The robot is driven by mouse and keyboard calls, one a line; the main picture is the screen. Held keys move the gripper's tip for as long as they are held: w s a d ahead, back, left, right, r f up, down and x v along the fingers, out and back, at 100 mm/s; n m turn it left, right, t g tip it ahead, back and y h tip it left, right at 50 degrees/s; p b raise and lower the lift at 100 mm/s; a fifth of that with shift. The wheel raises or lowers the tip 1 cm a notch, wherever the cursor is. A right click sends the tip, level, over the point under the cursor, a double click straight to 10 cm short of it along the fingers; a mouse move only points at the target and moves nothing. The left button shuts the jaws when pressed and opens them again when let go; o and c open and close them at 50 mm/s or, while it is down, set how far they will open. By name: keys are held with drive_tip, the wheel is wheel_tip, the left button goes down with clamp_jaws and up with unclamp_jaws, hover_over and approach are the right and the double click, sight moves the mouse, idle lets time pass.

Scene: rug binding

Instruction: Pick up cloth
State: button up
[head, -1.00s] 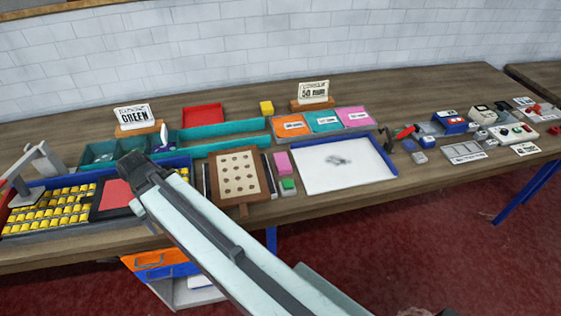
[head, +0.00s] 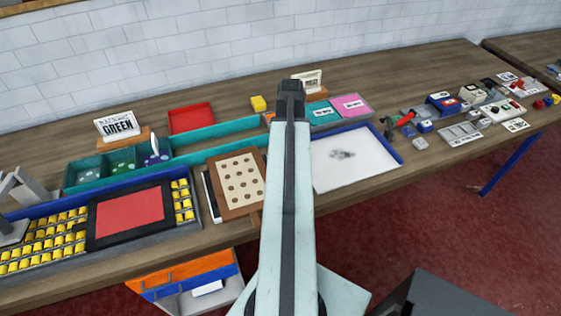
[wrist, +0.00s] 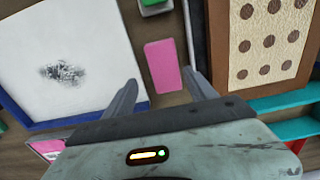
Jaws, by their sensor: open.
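A small pink rectangular piece (wrist: 163,66) lies on the wooden bench in the wrist view; it may be the cloth, but its material is unclear. My gripper (wrist: 160,78) is open and empty, with its fingertips on either side of the piece in the picture. I cannot tell how high above it they are. In the head view my arm points straight across the bench and hides this piece. The gripper end (head: 291,92) shows there as a dark block, its fingers hidden.
A white tray with a blue rim and a dark smudge (head: 343,155) lies right of my arm. A dotted board (head: 238,182) lies to its left. A green-topped block (wrist: 152,3) is by the pink piece. Teal trays (head: 222,132) and sign stands are behind.

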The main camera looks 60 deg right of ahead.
drive_tip(key=f+b, duration=0.5)
drive_tip(key=w+f+b, duration=0.1)
drive_tip(key=f+b, duration=0.1)
drive_tip(key=f, duration=0.1)
drive_tip(key=shift+a+r, duration=0.1)
drive_tip(key=shift+r, duration=0.1)
drive_tip(key=c, duration=1.1)
wheel_tip(320, 180, up, 10)
drive_tip(key=p, duration=1)
drive_tip(key=shift+c, duration=0.2)
